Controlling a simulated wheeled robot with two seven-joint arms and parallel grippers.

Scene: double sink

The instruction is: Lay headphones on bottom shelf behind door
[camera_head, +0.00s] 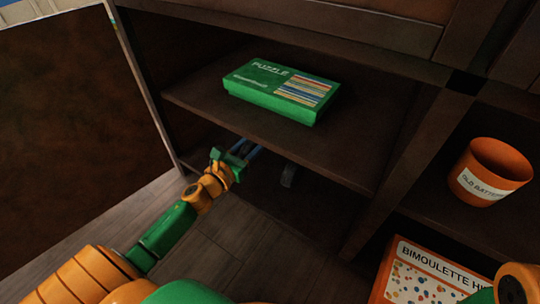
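The open cabinet door (75,140) stands at the left. The bottom shelf (300,212) lies in shadow below the middle shelf. My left gripper (247,154) reaches into this lower compartment, under the front edge of the middle shelf. Slim blue-grey parts show at its tip; I cannot tell whether they are fingers or part of the headphones. A small grey curved piece (289,176), possibly part of the headphones, shows just right of the gripper, low in the compartment. The rest of the headphones is hidden or too dark to make out. My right gripper is out of view.
A green puzzle box (282,92) lies on the middle shelf (215,97). In the right-hand section, an orange pot labelled for old batteries (490,172) stands on a shelf, with a Bimoulette box (430,276) below. The cabinet's upright divider (405,175) separates the sections.

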